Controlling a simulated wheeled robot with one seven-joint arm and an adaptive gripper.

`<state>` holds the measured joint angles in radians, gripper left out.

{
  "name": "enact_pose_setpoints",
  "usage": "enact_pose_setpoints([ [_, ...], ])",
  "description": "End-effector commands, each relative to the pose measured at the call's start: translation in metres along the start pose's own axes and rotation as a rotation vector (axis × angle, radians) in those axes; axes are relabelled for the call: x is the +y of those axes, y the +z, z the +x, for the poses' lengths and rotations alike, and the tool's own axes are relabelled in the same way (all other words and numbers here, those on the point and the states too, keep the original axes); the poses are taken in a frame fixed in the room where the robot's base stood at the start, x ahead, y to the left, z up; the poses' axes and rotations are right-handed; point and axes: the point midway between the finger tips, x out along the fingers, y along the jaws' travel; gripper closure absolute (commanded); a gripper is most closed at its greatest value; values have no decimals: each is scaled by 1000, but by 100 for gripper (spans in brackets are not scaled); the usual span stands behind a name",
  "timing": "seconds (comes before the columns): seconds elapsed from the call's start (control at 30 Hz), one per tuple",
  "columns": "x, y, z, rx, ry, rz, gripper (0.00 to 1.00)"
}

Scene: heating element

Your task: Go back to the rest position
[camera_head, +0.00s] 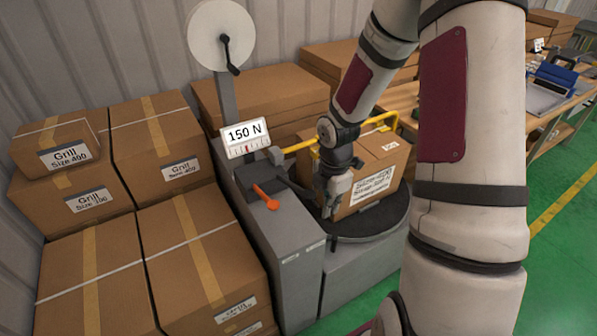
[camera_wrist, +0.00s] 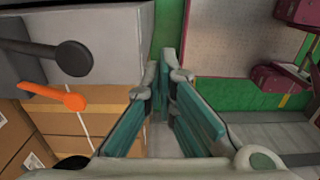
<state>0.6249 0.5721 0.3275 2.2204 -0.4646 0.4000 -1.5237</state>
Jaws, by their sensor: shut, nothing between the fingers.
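My gripper (camera_head: 331,208) hangs pointing down in front of a cardboard box (camera_head: 376,182) on a dark round turntable (camera_head: 372,224) in the head view. I cannot tell whether it touches the box. In the wrist view, the teal-padded fingers of my gripper (camera_wrist: 167,78) come together at the tips, with nothing between them. My arm comes down from the upper right and covers part of the scene.
A grey machine with a "150 N" display (camera_head: 246,135) and orange lever (camera_head: 265,197) stands left of my gripper. The lever (camera_wrist: 52,97) also shows in the wrist view. Stacked Grill boxes (camera_head: 92,262) fill the left. Green floor (camera_head: 562,236) lies open at right.

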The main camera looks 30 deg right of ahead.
Motion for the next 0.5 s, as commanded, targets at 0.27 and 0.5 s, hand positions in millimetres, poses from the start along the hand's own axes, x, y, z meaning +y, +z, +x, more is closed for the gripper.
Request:
enact_pose_setpoints([
  [0.27,2,0,-11,-17,8,32,100],
  [0.5,6,-11,-82,-106,76,291,100],
])
